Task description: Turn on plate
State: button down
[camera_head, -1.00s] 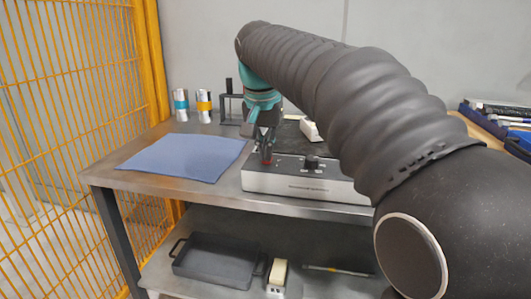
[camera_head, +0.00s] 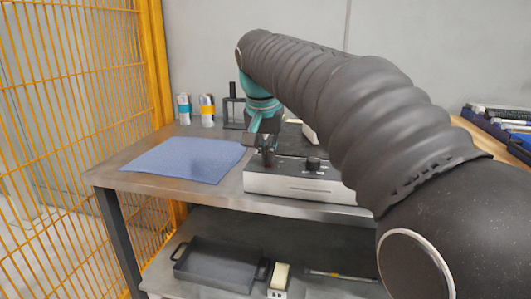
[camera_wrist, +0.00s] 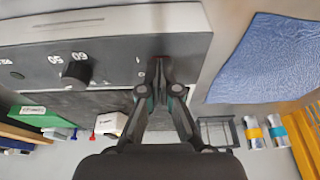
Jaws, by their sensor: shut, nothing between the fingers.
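The hot plate (camera_head: 300,185) is a low silver box with a dark top panel, standing on the metal table. Its black knob (camera_head: 313,163) shows in the wrist view (camera_wrist: 76,72) with printed numbers around it. My gripper (camera_head: 267,160) is shut and empty, pointing down at the left end of the panel. In the wrist view my fingertips (camera_wrist: 160,66) are together over the panel, to the right of the knob. They cover the spot beneath them, where a trace of red shows, and I cannot tell whether they touch it.
A blue cloth (camera_head: 188,159) lies left of the plate. Two banded cans (camera_head: 207,110) and a black stand (camera_head: 233,112) are behind. A yellow mesh fence (camera_head: 75,120) bounds the left. A dark tray (camera_head: 220,263) sits on the lower shelf.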

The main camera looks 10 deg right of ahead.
jog(key=shift+w+d+r+p, duration=0.2)
jog(key=shift+w+r+p, duration=0.15)
jog(key=shift+w+p, duration=0.25)
jog(key=shift+s+r+p, duration=0.1)
jog(key=shift+r+p, duration=0.5)
jog(key=p+v, duration=0.2)
jog(key=shift+r, duration=0.45)
jog(key=s+v, duration=0.1)
jog(key=v, duration=0.8)
jog(key=shift+s+a, duration=0.35)
jog(key=shift+a, duration=0.05)
jog(key=shift+w+r, duration=0.1)
